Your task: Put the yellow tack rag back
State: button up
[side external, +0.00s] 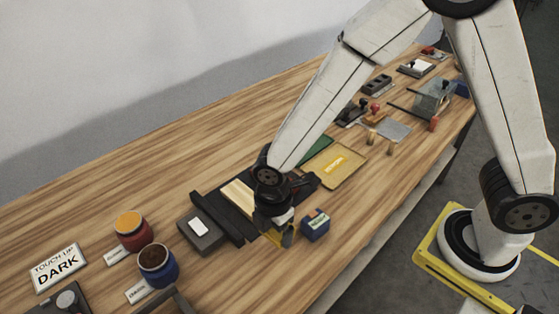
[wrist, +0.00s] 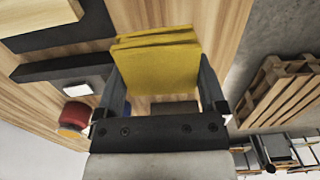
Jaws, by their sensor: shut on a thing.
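The yellow tack rag (wrist: 158,62) is a folded, layered square between the two fingers of my gripper (wrist: 161,88) in the wrist view. My gripper is shut on it. In the side view my gripper (side external: 280,228) is low near the table's front edge, and only a small part of the yellow rag (side external: 274,238) shows below it. A flat yellow mat or tray (side external: 322,177) with a bright yellow label lies further right along the table. I cannot tell whether the rag touches the table.
A small dark blue box (side external: 315,224) stands just right of my gripper. A black fixture (side external: 217,217) holding a pale wood strip and a dark grey block (side external: 201,236) are close on the left. Red (side external: 133,231) and blue (side external: 157,264) jars stand further left. The table's back left is clear.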

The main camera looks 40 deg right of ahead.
send_over(275, 258)
jog(key=shift+f, duration=2.25)
jog(key=shift+f, duration=0.1)
jog(key=shift+f, duration=1.7)
jog(key=shift+f, duration=0.15)
jog(key=o, duration=0.8)
jog(key=shift+r, duration=0.25)
jog(key=shift+r, duration=5.95)
jog(key=shift+d, duration=0.1)
